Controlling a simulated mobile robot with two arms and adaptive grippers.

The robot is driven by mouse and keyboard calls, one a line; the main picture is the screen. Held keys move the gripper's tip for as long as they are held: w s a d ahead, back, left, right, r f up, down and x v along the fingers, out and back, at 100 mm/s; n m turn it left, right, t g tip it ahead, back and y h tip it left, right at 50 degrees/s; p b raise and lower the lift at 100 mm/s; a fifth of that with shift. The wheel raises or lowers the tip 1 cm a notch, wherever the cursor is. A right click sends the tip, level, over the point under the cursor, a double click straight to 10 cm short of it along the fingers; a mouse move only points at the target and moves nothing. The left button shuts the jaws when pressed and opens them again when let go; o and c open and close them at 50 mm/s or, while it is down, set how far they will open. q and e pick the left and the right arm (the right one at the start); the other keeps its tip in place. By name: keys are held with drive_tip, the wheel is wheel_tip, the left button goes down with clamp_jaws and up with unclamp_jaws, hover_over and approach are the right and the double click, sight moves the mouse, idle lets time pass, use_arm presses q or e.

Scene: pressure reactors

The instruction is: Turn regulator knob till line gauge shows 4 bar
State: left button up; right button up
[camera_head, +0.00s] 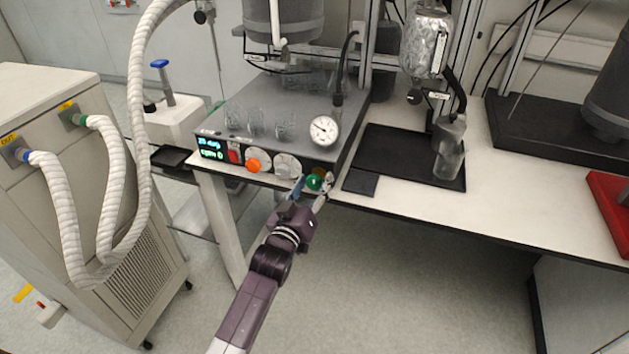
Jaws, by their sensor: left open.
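A round white gauge (324,130) stands at the front right of the grey reactor unit. Its needle shows as a dark line, but the scale is too small to read. On the unit's front panel are an orange knob (254,165), a pale grey knob (287,166) and a green knob (314,182). I cannot tell from labels which one is the regulator knob. My left gripper (313,185) is open, with one finger on each side of the green knob. I cannot tell whether the fingers touch it. My right gripper is not in view.
A lit display (211,147) and a red switch (236,156) are left of the knobs. Several glass beakers stand on the unit. A black tray (395,150) with a glass vessel (449,150) is to the right. A cabinet with white hoses (66,210) stands at left.

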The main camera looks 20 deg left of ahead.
use_arm(q)
drive_tip(key=shift+w, duration=0.35)
drive_tip(key=c, duration=1.2)
drive_tip(key=shift+m, duration=0.3)
drive_tip(key=m+p, duration=0.1)
drive_tip(key=m, duration=0.2)
drive_tip(key=shift+m, duration=2.5)
